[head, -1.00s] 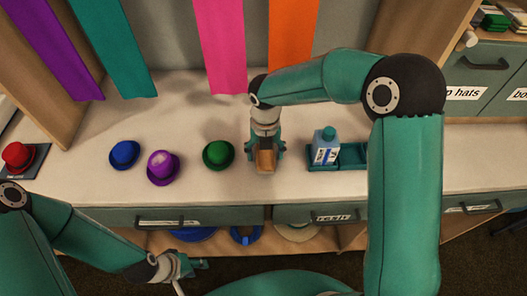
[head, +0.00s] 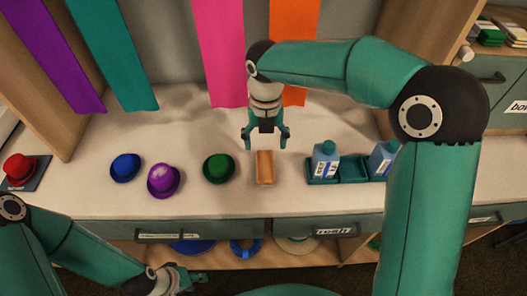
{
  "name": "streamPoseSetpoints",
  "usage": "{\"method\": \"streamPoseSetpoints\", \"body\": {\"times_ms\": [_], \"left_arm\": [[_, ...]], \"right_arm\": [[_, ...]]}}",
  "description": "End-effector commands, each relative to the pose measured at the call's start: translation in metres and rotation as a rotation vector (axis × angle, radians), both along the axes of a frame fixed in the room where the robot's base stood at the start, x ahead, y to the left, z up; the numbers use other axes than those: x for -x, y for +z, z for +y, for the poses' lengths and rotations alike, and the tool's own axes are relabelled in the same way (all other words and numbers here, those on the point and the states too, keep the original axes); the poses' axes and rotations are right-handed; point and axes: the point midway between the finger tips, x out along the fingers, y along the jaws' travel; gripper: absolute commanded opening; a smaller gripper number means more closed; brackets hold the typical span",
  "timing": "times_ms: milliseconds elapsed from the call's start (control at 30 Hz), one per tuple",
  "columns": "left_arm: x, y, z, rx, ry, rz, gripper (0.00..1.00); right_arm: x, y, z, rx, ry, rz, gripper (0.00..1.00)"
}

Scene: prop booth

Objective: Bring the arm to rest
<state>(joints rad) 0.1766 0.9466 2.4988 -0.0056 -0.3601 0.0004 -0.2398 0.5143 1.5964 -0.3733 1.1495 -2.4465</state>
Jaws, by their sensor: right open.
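My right gripper (head: 266,138) is open and empty, pointing down over the white counter (head: 100,195). A small wooden block (head: 265,168) stands on the counter just below its fingers, apart from them as far as I can tell. My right arm reaches in from the right, its elbow high over the counter's right part. My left gripper (head: 190,279) is low in the picture, in front of the drawers. It is small and partly dark, so I cannot tell whether its fingers are apart.
Blue (head: 125,167), purple (head: 163,180) and green (head: 218,168) hats sit left of the block. A red hat (head: 18,167) rests at far left. A teal tray (head: 351,170) with two bottles (head: 325,162) is at right. Ribbons (head: 220,60) hang behind.

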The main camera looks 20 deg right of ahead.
Motion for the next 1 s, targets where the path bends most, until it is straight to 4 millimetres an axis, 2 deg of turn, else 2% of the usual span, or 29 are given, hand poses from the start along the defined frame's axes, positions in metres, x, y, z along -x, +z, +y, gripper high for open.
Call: {"method": "streamPoseSetpoints", "body": {"times_ms": [200,700,767,1000], "left_arm": [[0.000,0.001,0.000,0.000,0.000,0.000,0.40],[0.000,0.002,0.000,0.000,0.000,0.000,0.40],[0.000,0.006,0.000,0.000,0.000,0.000,0.40],[0.000,0.045,0.000,0.000,0.000,0.000,0.40]], "right_arm": [[0.000,0.014,0.000,-0.001,0.001,0.001,0.76],[0.000,0.015,0.000,0.000,0.000,0.001,0.76],[0.000,0.020,0.000,0.000,0.000,0.001,0.76],[0.000,0.058,0.000,0.000,0.000,0.001,0.76]]}}
